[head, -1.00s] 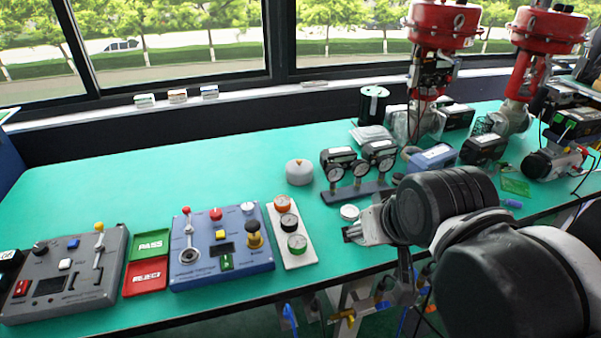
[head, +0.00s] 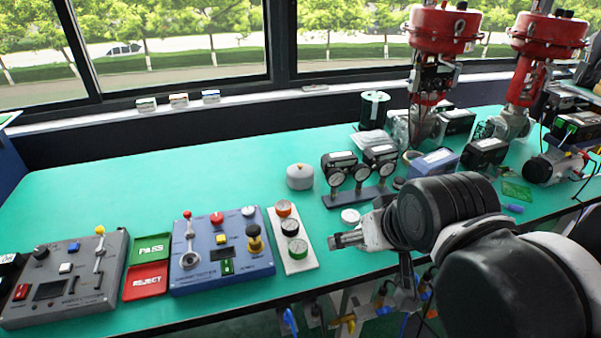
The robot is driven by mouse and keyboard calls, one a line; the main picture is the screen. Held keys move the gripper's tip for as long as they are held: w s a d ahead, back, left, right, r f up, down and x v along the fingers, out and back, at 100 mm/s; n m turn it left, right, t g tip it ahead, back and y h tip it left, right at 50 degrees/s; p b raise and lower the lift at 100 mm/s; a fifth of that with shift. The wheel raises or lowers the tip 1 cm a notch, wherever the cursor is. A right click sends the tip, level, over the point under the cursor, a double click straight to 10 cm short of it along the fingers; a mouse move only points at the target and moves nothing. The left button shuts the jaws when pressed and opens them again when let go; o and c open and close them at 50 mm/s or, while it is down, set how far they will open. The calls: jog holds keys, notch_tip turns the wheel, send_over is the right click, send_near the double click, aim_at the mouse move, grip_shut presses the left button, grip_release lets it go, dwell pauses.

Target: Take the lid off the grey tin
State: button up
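The grey tin (head: 300,177) is a short round can with its lid on and a small orange-brown mark or knob on top. It stands upright on the green bench, left of the gauge stand. My gripper (head: 338,240) is in front of the tin and to its right, over the bench's front part, apart from the tin. Its fingers point left. They are small and seen from the side, so I cannot tell how far apart they are. I see nothing held.
A gauge stand (head: 358,180) is right of the tin. A white plate with three round knobs (head: 293,240) and a blue control box (head: 221,250) are in front and to the left. A small white round piece (head: 350,216) lies beside my gripper. The back left bench is clear.

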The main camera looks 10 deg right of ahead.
jog(key=w+r+m+g+p, duration=0.2)
jog(key=w+r+m, duration=0.3)
jog(key=w+r, duration=0.4)
jog(key=m+g+p, duration=0.5)
jog(key=m, duration=1.2)
send_over(300, 165)
jog(key=f, duration=1.3)
jog(key=w+f, duration=0.1)
jog(key=f, duration=0.5)
jog(key=shift+f, duration=0.25)
jog(key=shift+s+f, duration=0.2)
jog(key=shift+f, duration=1.2)
jog(key=shift+s+f, duration=0.2)
jog(key=shift+f, duration=1.2)
jog(key=shift+c, duration=0.4)
